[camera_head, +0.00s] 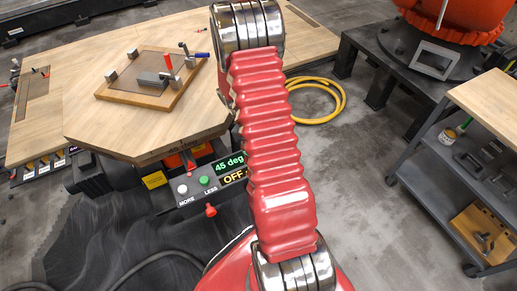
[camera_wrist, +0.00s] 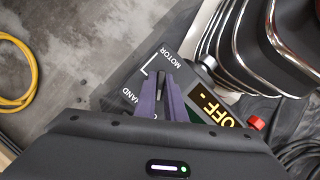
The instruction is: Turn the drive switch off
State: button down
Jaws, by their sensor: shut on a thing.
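In the wrist view the control panel (camera_wrist: 134,80) is dark grey, with the printed words MOTOR and HAND and a lit display (camera_wrist: 216,108) reading OFF. My gripper (camera_wrist: 164,84) is down at the panel between these words and the display, its purple-grey fingers shut on the drive switch. My red arm hides my gripper there.
A red knob (camera_wrist: 256,123) shows near the panel's edge. A wooden table (camera_head: 110,120) carries a framed board (camera_head: 150,90) with clamps. A yellow hose (camera_head: 318,100) lies coiled on the floor. A shelf cart (camera_head: 455,150) stands at right.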

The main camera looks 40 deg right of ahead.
jog(key=shift+w, duration=0.15)
jog(key=c, duration=1.8)
grip_release()
jog(key=shift+c, duration=0.2)
jog(key=shift+r, duration=0.1)
jog(key=v, duration=1.3)
jog(key=shift+r, duration=0.25)
jog(key=shift+w+a, duration=0.1)
jog(key=shift+w, duration=0.05)
